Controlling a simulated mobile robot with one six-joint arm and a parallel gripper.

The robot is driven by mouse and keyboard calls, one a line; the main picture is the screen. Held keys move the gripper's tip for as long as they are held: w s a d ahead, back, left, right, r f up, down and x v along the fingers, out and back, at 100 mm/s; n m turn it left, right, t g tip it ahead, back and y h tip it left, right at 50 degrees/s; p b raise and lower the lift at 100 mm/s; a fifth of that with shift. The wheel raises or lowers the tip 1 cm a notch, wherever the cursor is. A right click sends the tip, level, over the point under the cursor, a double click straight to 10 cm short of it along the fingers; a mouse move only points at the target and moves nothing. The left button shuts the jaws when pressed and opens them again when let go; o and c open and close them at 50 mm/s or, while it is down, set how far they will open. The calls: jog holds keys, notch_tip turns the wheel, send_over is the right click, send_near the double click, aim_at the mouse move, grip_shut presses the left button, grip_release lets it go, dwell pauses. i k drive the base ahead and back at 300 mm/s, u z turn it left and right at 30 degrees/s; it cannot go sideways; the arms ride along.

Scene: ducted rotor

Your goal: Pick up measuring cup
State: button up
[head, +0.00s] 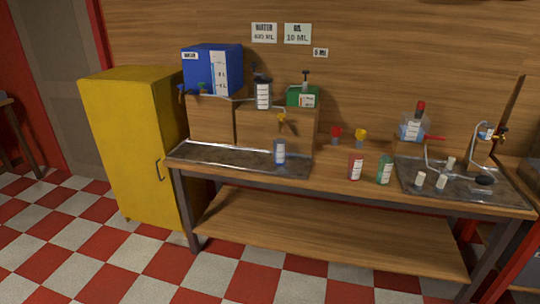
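No single item is plainly the measuring cup at this size. A small blue container with a white label (280,152) stands upright on the left metal tray (215,156), below a yellow tap (282,119). A red labelled container (355,167) and a green labelled container (385,170) stand on the bench between the two trays. My gripper is not in view.
A wooden bench (335,173) runs along the wall. On wooden boxes (213,120) stand a blue water tank (212,70), a dark labelled vessel (263,95) and a green can (304,96). Small white cups (441,182) sit on the right tray. A yellow cabinet (130,140) stands left; checkered floor is open.

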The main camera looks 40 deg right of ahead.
aim_at(279, 144)
jog(key=z, duration=0.05)
jog(key=i, duration=1)
jog(key=u, duration=0.05)
